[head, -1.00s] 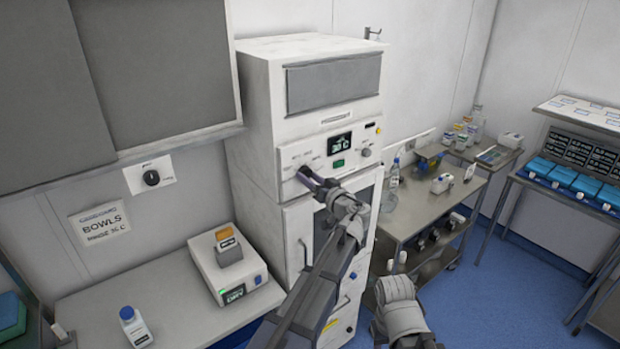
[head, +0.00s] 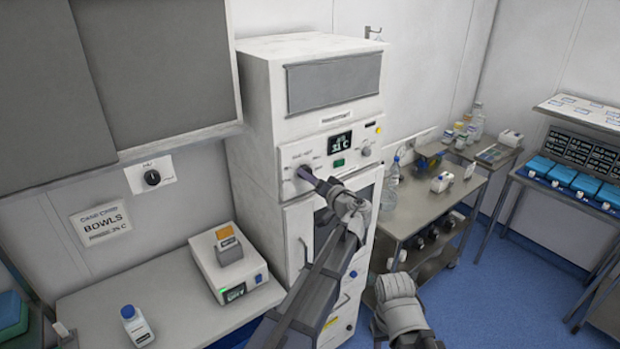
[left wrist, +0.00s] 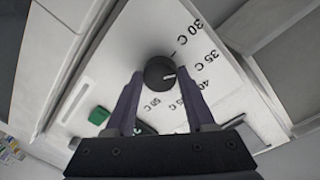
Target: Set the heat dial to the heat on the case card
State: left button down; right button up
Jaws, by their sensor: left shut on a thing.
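My left gripper (head: 305,174) is shut on the heat dial, on the front panel of the tall white cabinet (head: 262,110). In the left wrist view the dark round heat dial (left wrist: 158,70) sits between the two fingers of my left gripper (left wrist: 160,78). Its white mark points to the right, and printed heats from 30 C to 50 C curve around it. The cabinet's display (head: 340,142) shows about 31 C; its last digit is blurred. My right gripper (head: 396,261) is low in front of the cart, apart from the cabinet.
Another small knob (head: 366,151) and a green button (head: 338,163) are on the panel. A white device (head: 236,270) and a bottle (head: 136,327) stand on the left counter. A steel cart (head: 425,207) with bottles stands right of the cabinet.

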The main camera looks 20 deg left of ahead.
pick_arm(q)
jog(key=shift+c, duration=1.2)
grip_release()
jog(key=v, duration=0.8)
jog(key=s+a+f+g+h, duration=0.3)
jog(key=s+a+f+g, duration=0.1)
jog(key=s+f, duration=0.3)
jog(key=s+a+f+g+h, duration=0.2)
jog(key=s+a+f+g, duration=0.1)
jog(key=s+f, duration=0.4)
jog(key=s+d+f+m+g+h, duration=0.1)
jog(key=s+d+f+g+h, duration=0.15)
jog(key=s+h, duration=0.2)
jog(key=s+d+f+g+h, duration=0.1)
jog(key=s+d+f+h, duration=0.25)
jog(key=s, duration=0.25)
jog(key=s+d+f+m+b, duration=0.2)
jog(key=s+d+f+b, duration=0.1)
jog(key=d+f+b, duration=0.2)
jog(key=s+d+f+m+g+y+b, duration=0.1)
jog(key=s+d+f+m+b, duration=0.1)
jog(key=d+f+b, duration=0.4)
notch_tip(320, 180, down, 5)
jog(key=s+b, duration=0.1)
jog(key=b, duration=0.3)
jog(key=shift+d, duration=0.25)
